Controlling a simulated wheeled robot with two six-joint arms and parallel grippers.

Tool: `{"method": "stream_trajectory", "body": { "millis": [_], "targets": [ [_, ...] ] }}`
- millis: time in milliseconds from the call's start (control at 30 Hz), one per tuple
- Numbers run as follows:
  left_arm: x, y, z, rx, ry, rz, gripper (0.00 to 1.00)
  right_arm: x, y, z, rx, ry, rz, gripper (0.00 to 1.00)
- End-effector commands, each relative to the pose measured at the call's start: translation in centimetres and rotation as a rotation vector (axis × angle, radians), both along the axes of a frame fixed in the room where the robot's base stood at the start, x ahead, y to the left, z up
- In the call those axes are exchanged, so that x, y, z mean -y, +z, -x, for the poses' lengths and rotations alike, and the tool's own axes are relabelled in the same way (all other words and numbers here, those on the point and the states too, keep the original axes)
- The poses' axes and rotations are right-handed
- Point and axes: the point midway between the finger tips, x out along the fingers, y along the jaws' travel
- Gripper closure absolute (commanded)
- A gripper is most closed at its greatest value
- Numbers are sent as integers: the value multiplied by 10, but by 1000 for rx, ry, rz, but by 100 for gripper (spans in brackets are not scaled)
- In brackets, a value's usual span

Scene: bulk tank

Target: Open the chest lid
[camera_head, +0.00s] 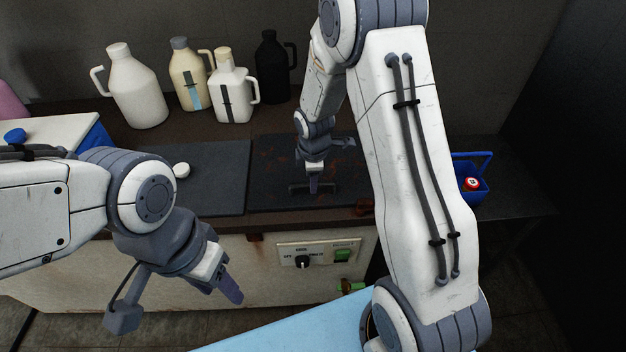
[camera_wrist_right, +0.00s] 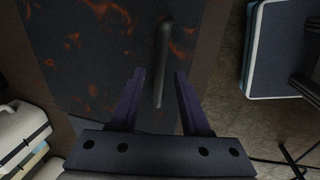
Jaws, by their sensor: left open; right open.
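The chest (camera_head: 190,285) has a pale, rust-stained front and dark panels on top. The right-hand panel, a dark lid with rust patches (camera_head: 268,180), lies flat; it also shows in the right wrist view (camera_wrist_right: 85,65). A dark bar handle (camera_head: 328,188) sits on this lid. My right gripper (camera_head: 313,188) points down at the handle, open. In the right wrist view the handle (camera_wrist_right: 164,50) runs lengthwise between the two spread fingers; I cannot tell whether they touch it. My left gripper (camera_head: 230,290) is open and empty before the chest front.
Several jugs (camera_head: 138,90) stand along the back ledge. A white cap (camera_head: 181,170) lies on the left dark panel (camera_head: 215,175). A blue caddy (camera_head: 472,180) stands at the right. A switch panel (camera_head: 318,254) is on the front. My right arm hides part of the lid.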

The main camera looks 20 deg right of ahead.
Motion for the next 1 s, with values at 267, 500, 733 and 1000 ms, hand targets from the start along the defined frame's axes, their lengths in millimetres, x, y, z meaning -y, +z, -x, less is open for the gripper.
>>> {"method": "stream_trajectory", "body": {
  "millis": [267,500,733,1000],
  "targets": [
    [0,0,0,0,0,0,50,0,-6,-1,0,-1,0,53],
    [0,0,0,0,0,0,50,0,-6,-1,0,-1,0,100],
    [0,0,0,0,0,0,50,1,-6,-1,0,-1,0,100],
    [0,0,0,0,0,0,50,0,-6,-1,0,-1,0,100]
  ]
}}
